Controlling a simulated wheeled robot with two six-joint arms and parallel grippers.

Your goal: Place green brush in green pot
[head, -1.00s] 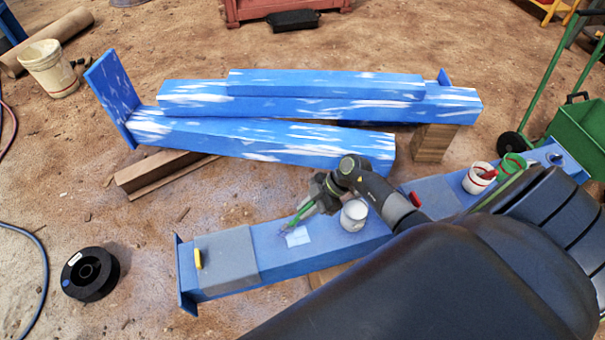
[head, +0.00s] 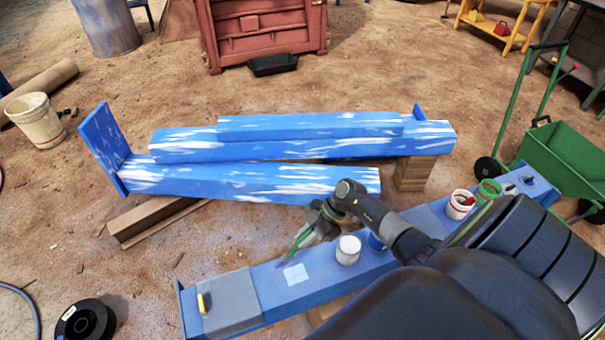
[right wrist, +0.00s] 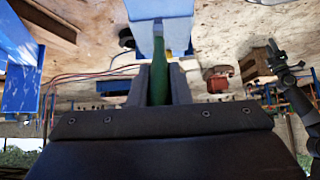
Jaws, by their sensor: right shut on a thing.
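My right gripper (head: 309,232) is shut on the green brush (head: 301,241), holding it tilted above the long blue beam in front. In the right wrist view the brush's green handle (right wrist: 160,84) lies between the fingers. The green pot (head: 489,189) stands upright at the right end of that beam, well to the right of the gripper. In the right wrist view a dark arm, likely my left one, shows at the right edge; its gripper (right wrist: 275,55) is too small to read.
Close to the green pot stands a white pot with a red rim (head: 460,204). Another white pot (head: 348,250) and a partly hidden blue one (head: 376,242) stand near the gripper. Blue-and-white beams (head: 300,140) lie behind. A green wheelbarrow (head: 565,155) is at right.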

